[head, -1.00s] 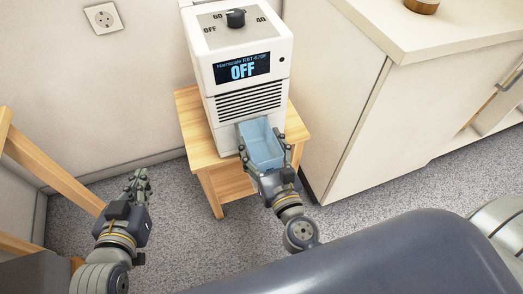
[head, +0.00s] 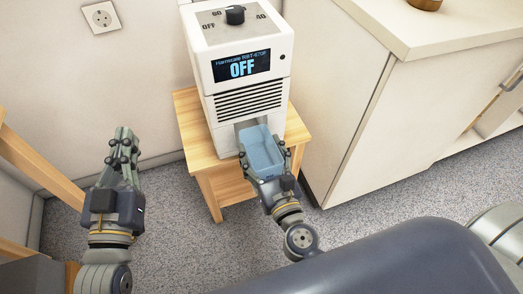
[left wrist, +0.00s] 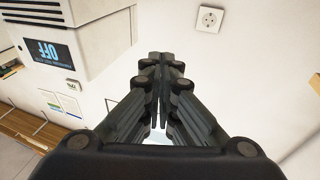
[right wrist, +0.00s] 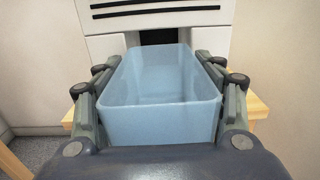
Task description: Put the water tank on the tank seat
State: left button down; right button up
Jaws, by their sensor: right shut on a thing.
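The water tank (head: 263,152) is a translucent pale-blue open box. My right gripper (head: 266,160) is shut on it, with a finger on each side, and the tank looks empty. In the right wrist view the tank (right wrist: 160,115) is upright, its far end facing a dark recess (right wrist: 158,36) low in the white appliance. This recess, which appears to be the tank seat, also shows in the head view (head: 242,126), partly hidden behind the tank. My left gripper (head: 122,142) is shut and empty, raised to the left; its fingers meet in the left wrist view (left wrist: 160,62).
The white appliance (head: 212,72) has a knob and a screen reading OFF. It stands on a small wooden stool (head: 187,104). A cream cabinet (head: 400,110) stands close on the right. A wooden frame piece (head: 40,168) is at left. A socket (head: 101,17) is on the wall.

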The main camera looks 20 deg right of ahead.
jog(key=o, duration=1.2)
pick_arm(q)
jog(key=shift+r, duration=0.15)
